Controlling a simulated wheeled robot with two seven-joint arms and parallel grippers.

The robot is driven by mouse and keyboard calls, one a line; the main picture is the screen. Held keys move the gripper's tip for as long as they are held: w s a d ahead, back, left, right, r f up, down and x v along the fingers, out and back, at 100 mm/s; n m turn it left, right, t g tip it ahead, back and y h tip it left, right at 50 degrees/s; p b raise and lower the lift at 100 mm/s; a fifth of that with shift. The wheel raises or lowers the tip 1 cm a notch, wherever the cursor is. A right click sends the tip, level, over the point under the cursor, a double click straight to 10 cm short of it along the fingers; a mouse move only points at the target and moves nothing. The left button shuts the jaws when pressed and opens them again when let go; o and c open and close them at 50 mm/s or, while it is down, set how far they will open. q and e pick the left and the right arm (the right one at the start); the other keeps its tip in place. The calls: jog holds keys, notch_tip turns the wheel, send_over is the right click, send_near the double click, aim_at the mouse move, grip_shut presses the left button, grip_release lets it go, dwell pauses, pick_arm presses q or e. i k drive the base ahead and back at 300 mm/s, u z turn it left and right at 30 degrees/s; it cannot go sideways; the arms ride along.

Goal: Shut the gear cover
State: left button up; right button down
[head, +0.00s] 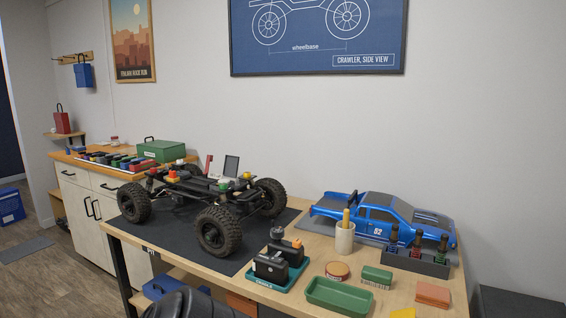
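The crawler chassis (187,185) stands on its big black wheels on a dark mat (170,232) on the workbench, with no body on it. A small dark flat panel (231,166) stands upright on the far side of the chassis; it looks like the gear cover, raised open. What lies under it is too small to make out. A red upright piece (208,165) is just left of it. Neither of my grippers is in view.
A blue truck body (382,217) lies behind at right. A dark rounded shape at the bottom edge seems mine.

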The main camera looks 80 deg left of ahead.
aim_at(231, 164)
jog(key=u, duration=2.4)
